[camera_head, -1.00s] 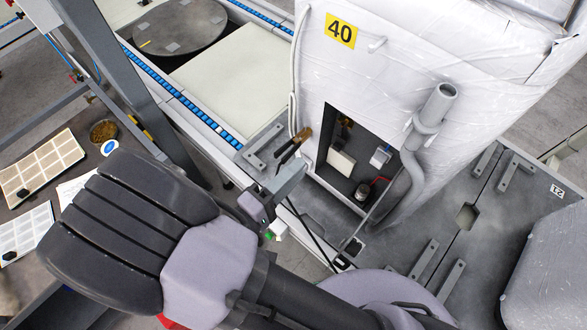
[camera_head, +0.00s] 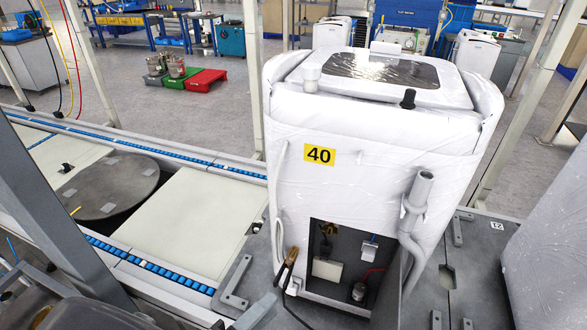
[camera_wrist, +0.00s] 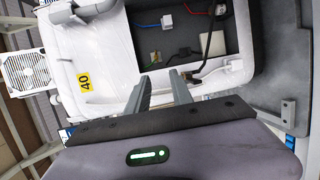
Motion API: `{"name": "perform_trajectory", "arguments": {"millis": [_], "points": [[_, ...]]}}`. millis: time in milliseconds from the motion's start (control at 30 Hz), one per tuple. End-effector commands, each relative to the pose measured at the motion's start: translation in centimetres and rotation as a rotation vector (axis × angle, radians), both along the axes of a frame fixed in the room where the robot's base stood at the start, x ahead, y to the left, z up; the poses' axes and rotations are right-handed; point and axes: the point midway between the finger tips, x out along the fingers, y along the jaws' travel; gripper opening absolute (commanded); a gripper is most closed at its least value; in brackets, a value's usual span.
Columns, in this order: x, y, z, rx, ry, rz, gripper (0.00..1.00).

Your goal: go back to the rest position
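My gripper (camera_wrist: 160,87) shows in the wrist view with its two grey fingers apart and nothing visible between them. It points toward the open lower compartment (camera_wrist: 188,35) of a white, film-wrapped machine.
The machine, with a yellow "40" label (camera_head: 319,156), stands on a grey platform with raised brackets (camera_head: 233,285). A conveyor with blue rollers (camera_head: 150,268) and pale plates (camera_head: 187,222) runs at left. A grey post (camera_head: 55,215) stands at left. Another wrapped machine (camera_head: 550,240) is at right.

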Motion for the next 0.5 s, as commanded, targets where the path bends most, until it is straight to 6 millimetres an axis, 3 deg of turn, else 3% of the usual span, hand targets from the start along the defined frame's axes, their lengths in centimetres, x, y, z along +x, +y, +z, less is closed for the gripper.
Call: {"name": "perform_trajectory", "arguments": {"millis": [167, 300, 400, 500], "points": [[0.1, -7.5, 1.6, 0.151, 0.173, -0.337, 0.27], [-2.0, -12.8, 2.2, 0.384, 0.337, -0.603, 0.27], [-4.5, -15.3, 2.4, 0.677, 0.443, -0.778, 0.27], [-6.1, -15.8, 3.4, 1.099, 0.467, -0.871, 0.27]]}}
